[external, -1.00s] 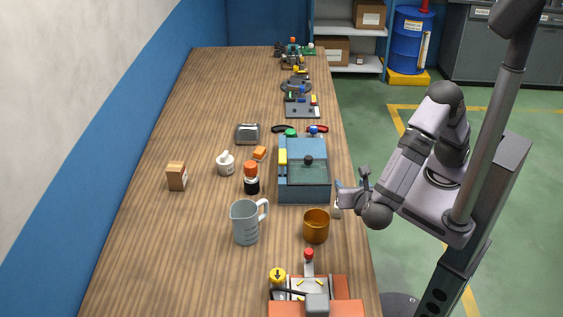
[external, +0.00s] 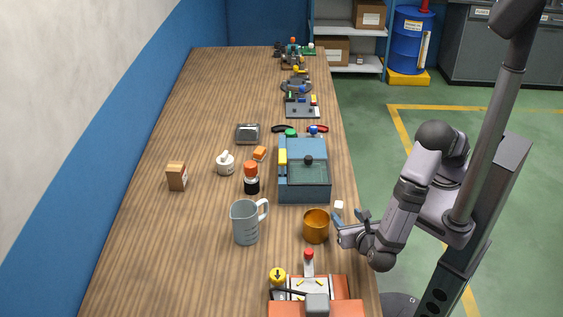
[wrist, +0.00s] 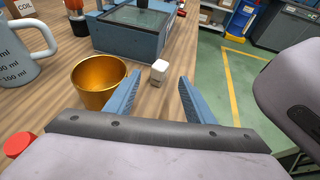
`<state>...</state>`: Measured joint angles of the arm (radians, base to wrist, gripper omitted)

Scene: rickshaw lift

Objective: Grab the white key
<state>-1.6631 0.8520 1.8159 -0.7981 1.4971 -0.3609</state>
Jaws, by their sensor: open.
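The white key (external: 339,205) is a small white cube-like piece near the table's right edge, just in front of the blue box's right corner. In the wrist view the white key (wrist: 159,71) lies on the wood, ahead of my fingers and roughly between their tips, with small dark marks on its near side. My gripper (external: 351,217) is low at the table edge, right of the gold cup. In the wrist view my gripper (wrist: 160,82) has its two blue fingers spread apart with nothing between them.
The gold cup (wrist: 98,84) stands close to the left finger. The blue box (external: 304,172) is behind the key. A grey measuring jug (external: 246,223) stands farther left. An orange station with a red knob (external: 309,254) is nearer the camera. The table edge drops off just right of the key.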

